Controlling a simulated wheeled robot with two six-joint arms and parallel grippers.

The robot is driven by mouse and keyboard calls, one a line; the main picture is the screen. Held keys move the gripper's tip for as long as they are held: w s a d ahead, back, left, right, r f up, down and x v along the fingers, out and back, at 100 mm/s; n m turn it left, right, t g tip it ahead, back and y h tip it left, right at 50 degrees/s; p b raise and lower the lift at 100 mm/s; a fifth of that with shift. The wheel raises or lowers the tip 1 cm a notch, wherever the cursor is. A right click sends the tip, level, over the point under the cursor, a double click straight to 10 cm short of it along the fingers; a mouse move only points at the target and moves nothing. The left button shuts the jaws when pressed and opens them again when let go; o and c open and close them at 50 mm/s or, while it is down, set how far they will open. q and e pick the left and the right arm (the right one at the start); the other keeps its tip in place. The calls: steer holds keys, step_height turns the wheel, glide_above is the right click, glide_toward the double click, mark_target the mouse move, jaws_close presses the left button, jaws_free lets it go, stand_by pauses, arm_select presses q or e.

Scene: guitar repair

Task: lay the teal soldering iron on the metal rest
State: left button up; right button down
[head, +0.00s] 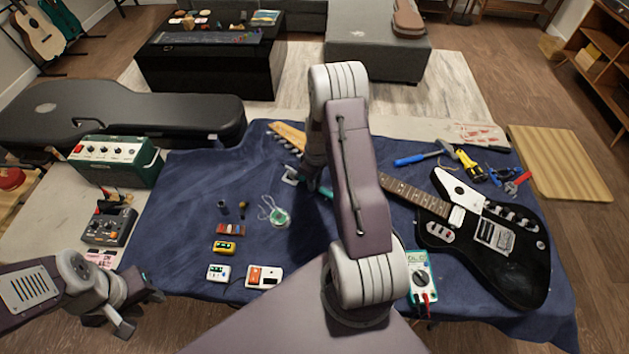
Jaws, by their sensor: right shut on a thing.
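My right gripper (304,180) is over the upper middle of the blue cloth, largely hidden behind my own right arm. It is shut on the teal soldering iron (326,191), of which only a short teal piece shows beside the arm. A looped pale wire-like thing with a green round part (279,216) lies on the cloth to the left of this gripper. I cannot clearly make out the metal rest. My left gripper (143,312) is at the lower left, off the cloth's near left corner, open and empty.
Small pedals (264,277) and a multimeter (421,280) lie near the front. A green amplifier (117,163) and a grey box (110,228) stand left.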

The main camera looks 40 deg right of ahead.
steer(key=shift+f, duration=0.35)
stand_by(0.4)
steer(key=c, duration=1.2)
jaws_free()
steer(key=r, duration=0.9)
steer(key=shift+s+d, duration=0.1)
steer(key=shift+s, duration=0.15)
